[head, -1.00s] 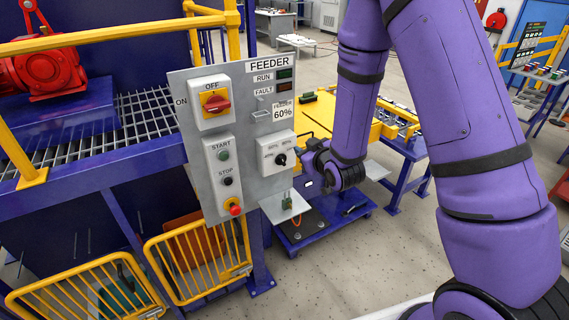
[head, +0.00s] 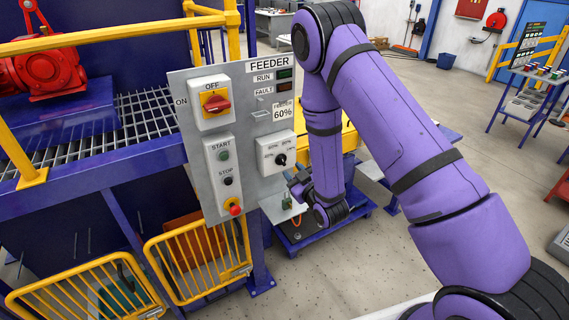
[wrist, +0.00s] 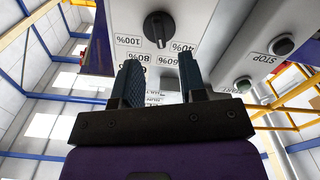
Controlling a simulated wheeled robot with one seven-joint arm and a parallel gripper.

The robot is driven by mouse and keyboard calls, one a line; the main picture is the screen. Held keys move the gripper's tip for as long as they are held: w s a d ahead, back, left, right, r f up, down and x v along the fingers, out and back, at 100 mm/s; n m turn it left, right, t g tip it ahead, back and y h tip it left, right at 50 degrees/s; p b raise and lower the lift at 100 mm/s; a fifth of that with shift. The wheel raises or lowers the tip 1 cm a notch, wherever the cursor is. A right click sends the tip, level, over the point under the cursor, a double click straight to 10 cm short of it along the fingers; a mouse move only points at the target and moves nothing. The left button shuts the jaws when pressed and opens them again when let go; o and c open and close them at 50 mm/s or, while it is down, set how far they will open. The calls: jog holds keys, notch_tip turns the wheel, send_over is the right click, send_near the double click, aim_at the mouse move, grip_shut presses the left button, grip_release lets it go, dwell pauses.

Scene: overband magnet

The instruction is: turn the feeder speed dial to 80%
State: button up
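The feeder speed dial (head: 281,159) is a black knob on a white box, low on the right of the grey FEEDER panel (head: 190,135). In the wrist view the dial (wrist: 158,28) is near the top, with labels 100%, 80%, 60% and 40% on the box around it. I cannot tell surely which mark it points to. My gripper (wrist: 162,80) is open, its two dark fingers apart with nothing between them and clear of the knob. In the head view my gripper (head: 297,184) is just below and right of the dial, partly hidden by my wrist.
A white card (head: 283,111) above the dial reads 60%. The red rotary switch (head: 216,103), start and stop buttons (head: 223,155) and red emergency knob (head: 235,209) are left of the dial. A yellow gate (head: 198,262) stands below. Open floor lies right.

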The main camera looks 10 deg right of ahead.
aim_at(283, 162)
jog(key=x, duration=0.6)
grip_shut()
